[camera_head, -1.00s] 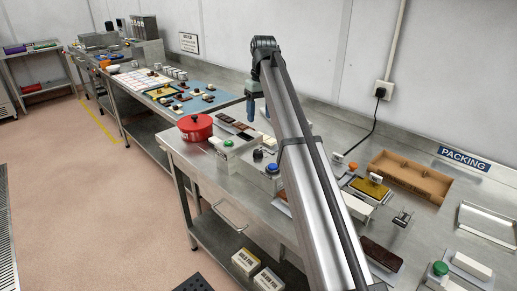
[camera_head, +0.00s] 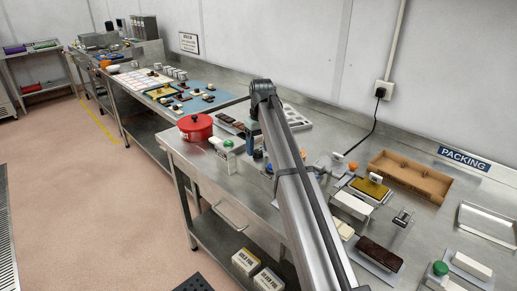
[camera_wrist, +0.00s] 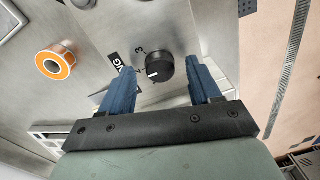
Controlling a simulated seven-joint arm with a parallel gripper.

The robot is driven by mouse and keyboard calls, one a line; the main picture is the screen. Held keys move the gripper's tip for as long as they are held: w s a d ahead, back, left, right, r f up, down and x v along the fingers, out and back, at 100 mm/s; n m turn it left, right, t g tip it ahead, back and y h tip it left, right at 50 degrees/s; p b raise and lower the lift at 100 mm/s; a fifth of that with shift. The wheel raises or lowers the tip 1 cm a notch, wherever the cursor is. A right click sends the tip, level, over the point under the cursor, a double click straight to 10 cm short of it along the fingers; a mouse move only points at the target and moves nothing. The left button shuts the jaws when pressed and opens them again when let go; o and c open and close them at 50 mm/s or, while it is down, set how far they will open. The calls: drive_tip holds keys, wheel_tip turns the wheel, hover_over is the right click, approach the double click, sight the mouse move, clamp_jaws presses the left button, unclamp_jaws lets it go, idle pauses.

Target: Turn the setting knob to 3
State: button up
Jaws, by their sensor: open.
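The setting knob (camera_wrist: 159,68) is round and black with a white pointer line. In the wrist view the line points left and slightly down. A printed 3 (camera_wrist: 140,50) stands at the knob's upper left, and the pointer is not lined up with it. Another small mark at the lower left is too small to read. My gripper (camera_wrist: 163,66) is open, with one blue finger on each side of the knob and gaps showing between them. In the head view my gripper (camera_head: 252,143) is low over the bench, and the knob is hidden there.
A green button box (camera_head: 228,146) and a red pot (camera_head: 195,127) stand left of my gripper. An orange ring-shaped thing (camera_wrist: 56,61) lies left of the knob in the wrist view. A cardboard tray (camera_head: 410,177) and several small fixtures are to the right.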

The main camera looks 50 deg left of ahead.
drive_tip(key=shift+f, duration=0.55)
drive_tip(key=shift+c, duration=0.3)
drive_tip(key=c, duration=1)
drive_tip(key=shift+m, duration=0.4)
drive_tip(key=m, duration=0.5)
drive_tip(key=shift+s+m, duration=0.1)
drive_tip(key=shift+m, duration=0.2)
drive_tip(key=m, duration=0.5)
drive_tip(key=shift+m, duration=0.4)
